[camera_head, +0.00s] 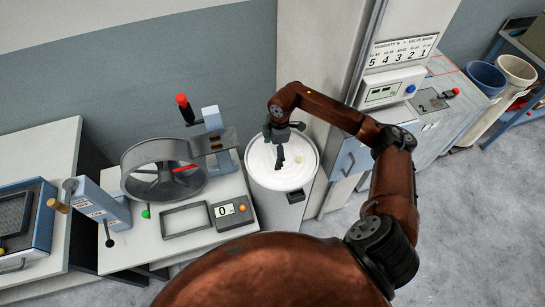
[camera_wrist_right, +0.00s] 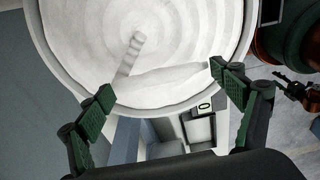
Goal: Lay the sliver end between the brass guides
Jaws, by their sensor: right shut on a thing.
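The white sliver (camera_head: 283,178) lies coiled in a round can at the centre of the head view. In the right wrist view, a pale band of sliver (camera_wrist_right: 165,82) runs across the coils between my finger pads. A dark bracket (camera_head: 215,141) stands left of the can, beside a drum; the brass guides are too small to make out for sure. My left gripper is not in view.
A grey drum (camera_head: 150,168) with a red-knobbed crank stands on the left bench, with a rectangular frame (camera_head: 186,220) and a display box (camera_head: 231,210) in front. A cream pillar (camera_head: 318,80) rises behind the can. Blue and cream bins (camera_head: 516,72) stand far right.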

